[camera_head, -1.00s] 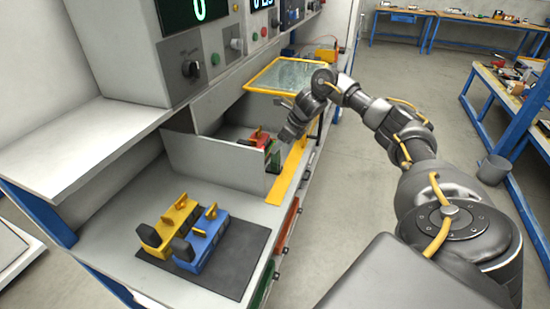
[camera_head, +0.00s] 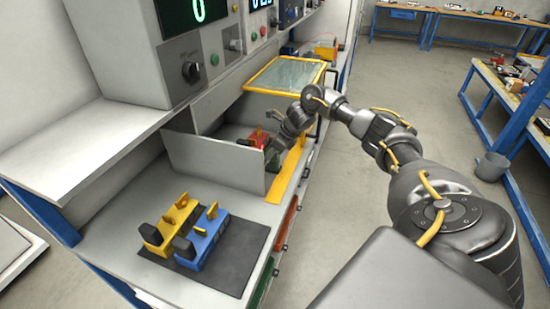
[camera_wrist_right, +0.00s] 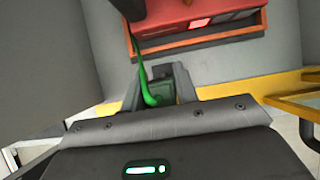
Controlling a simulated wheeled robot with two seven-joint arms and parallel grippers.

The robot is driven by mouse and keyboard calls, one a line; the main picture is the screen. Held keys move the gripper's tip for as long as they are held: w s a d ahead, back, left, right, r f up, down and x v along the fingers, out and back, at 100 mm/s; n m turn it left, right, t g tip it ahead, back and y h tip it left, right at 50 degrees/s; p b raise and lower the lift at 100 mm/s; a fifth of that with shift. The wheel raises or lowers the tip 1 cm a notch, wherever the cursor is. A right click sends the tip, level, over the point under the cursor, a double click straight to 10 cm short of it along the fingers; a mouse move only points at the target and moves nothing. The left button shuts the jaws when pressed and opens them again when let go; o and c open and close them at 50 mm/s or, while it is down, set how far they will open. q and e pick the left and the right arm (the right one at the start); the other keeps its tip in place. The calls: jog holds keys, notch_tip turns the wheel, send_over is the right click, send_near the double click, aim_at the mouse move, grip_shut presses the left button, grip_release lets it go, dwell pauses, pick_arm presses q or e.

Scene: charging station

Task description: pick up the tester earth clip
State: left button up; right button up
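The tester earth clip (camera_wrist_right: 162,92) is a small dark green block with a bright green cable in the right wrist view. The cable rises from it to the red tester (camera_wrist_right: 200,24), which also shows in the head view (camera_head: 256,138). My right gripper (camera_wrist_right: 160,84) is open, with one finger on each side of the clip. I cannot tell whether the fingers touch it. In the head view my right gripper (camera_head: 271,140) reaches down into the grey-walled bay beside the tester, and the clip is mostly hidden there. My left gripper is not in view.
A grey partition (camera_head: 215,164) stands in front of the bay. A yellow strip (camera_head: 289,172) runs along the bench edge. A yellow-framed panel (camera_head: 288,74) lies behind. Yellow (camera_head: 167,225) and blue (camera_head: 202,240) clamp-like blocks sit on a dark mat (camera_head: 238,262).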

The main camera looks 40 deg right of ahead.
jog(key=c, duration=0.5)
jog(key=shift+r, duration=0.15)
jog(key=shift+c, duration=0.2)
jog(key=shift+r+b, duration=0.5)
jog(key=shift+r, duration=0.15)
jog(key=s+r+b, duration=0.3)
jog(key=s+r, duration=0.8)
jog(key=s, duration=0.3)
jog(key=shift+a+r, duration=0.2)
jog(key=shift+a, duration=0.15)
